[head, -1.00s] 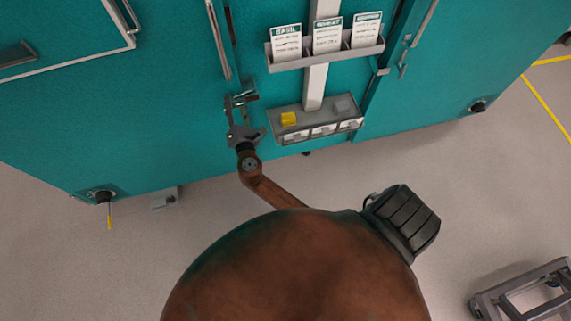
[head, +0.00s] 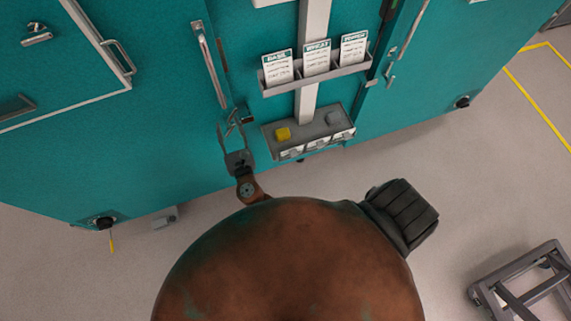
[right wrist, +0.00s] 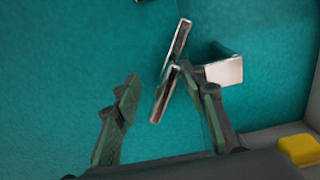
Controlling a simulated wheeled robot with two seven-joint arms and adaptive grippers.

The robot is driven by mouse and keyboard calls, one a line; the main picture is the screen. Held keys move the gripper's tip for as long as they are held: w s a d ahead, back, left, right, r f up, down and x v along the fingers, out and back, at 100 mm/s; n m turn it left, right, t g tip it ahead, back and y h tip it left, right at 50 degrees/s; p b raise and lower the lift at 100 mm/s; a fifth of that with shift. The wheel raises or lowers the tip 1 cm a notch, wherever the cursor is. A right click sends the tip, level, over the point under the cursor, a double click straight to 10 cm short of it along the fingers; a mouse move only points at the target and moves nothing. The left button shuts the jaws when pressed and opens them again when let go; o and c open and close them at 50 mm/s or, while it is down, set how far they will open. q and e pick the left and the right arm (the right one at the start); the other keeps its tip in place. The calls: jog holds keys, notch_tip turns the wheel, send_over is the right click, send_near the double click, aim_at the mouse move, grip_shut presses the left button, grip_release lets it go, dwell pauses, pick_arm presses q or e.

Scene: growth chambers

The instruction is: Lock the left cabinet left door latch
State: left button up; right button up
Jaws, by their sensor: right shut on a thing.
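The teal left cabinet (head: 130,150) stands in front of me, with a long metal door handle (head: 209,65). Below that handle is the small silver latch (head: 238,117), whose tilted metal lever shows in the right wrist view (right wrist: 160,100) beside a bright bracket plate (right wrist: 224,71). The right finger overlaps the lever and bracket in the right wrist view (right wrist: 168,103); a gap shows at the left finger. My left gripper is not in view.
A grey tray (head: 318,132) with a yellow block (head: 283,134) sits just right of the latch, below a card rack (head: 317,76). Another teal cabinet (head: 440,80) stands to the right. A grey metal frame (head: 520,285) is at lower right.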

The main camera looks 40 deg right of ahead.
jog(key=v, duration=0.8)
jog(key=s+d+f+m+g+y+p, duration=0.1)
jog(key=d+f+m+g, duration=0.15)
jog(key=f, duration=0.65)
jog(key=s+d+f+m+g+p, duration=0.1)
jog(key=d+f+m+g, duration=0.15)
jog(key=f, duration=0.65)
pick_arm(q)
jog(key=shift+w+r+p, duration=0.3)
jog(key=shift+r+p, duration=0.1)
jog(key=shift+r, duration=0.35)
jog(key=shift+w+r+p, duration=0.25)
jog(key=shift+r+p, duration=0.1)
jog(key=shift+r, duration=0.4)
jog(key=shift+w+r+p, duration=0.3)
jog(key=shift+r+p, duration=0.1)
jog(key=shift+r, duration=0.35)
pick_arm(e)
jog(key=s+d+f+m+g+y, duration=0.1)
jog(key=s+d+f+m+g, duration=0.1)
jog(key=s+f, duration=0.3)
jog(key=s+d+f+m+g, duration=0.3)
jog(key=s+f+m, duration=0.2)
jog(key=f, duration=0.6)
jog(key=shift+s+d+f+y, duration=0.2)
jog(key=shift+s+y, duration=0.2)
jog(key=shift+s, duration=0.1)
jog(key=shift+c, duration=0.6)
